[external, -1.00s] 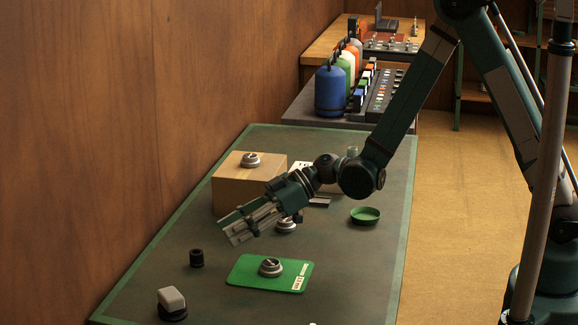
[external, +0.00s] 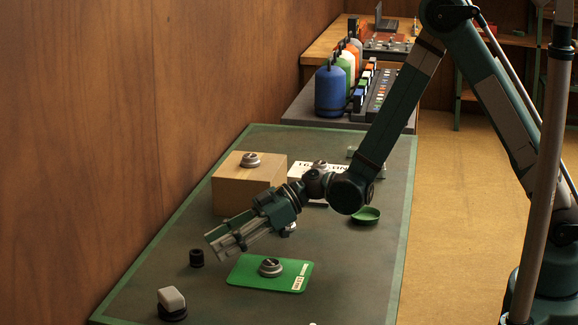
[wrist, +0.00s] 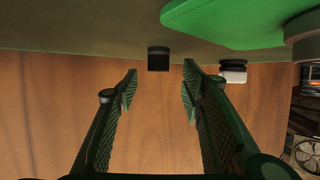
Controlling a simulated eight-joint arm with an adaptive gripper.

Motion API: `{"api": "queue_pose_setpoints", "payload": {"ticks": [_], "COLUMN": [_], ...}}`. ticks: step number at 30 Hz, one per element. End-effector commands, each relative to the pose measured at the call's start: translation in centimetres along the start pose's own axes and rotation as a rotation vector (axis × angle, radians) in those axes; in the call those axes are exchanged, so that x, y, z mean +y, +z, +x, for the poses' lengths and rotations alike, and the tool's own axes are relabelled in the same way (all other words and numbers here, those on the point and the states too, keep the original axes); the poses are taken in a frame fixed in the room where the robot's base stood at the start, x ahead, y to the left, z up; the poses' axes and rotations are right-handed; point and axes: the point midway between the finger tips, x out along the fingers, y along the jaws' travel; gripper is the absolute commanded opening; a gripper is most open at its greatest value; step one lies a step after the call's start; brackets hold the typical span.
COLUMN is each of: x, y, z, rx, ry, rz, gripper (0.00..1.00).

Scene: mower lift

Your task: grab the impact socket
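The impact socket looks to be the small black cylinder (external: 196,258) standing upright on the bench, left of the green mat. In the wrist view the black socket (wrist: 158,59) shows just beyond the fingertips, about midway between them. My gripper (external: 216,246) is above the bench, near the socket and slightly right of it in the external view. In the wrist view its two fingers (wrist: 160,74) are spread wide with nothing between them. The fingers do not appear to touch the socket.
A green mat (external: 243,275) with a metal round part (external: 270,267) lies right of the socket. A black-based, white-topped object (external: 171,302) stands in front. A wooden wall (external: 90,150) borders the left.

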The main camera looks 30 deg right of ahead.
Motion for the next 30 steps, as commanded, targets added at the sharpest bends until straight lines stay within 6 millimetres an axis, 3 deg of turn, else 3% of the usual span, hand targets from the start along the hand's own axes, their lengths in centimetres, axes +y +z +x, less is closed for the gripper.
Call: {"api": "queue_pose_setpoints", "payload": {"ticks": [14, 30], "x": [0.1, 0.3], "y": [0.0, 0.0], "z": [0.7, 5.4], "rx": [0.0, 0.001], "ry": [0.0, 0.0], "rz": [0.0, 0.0], "gripper": [0.4, 0.4]}}
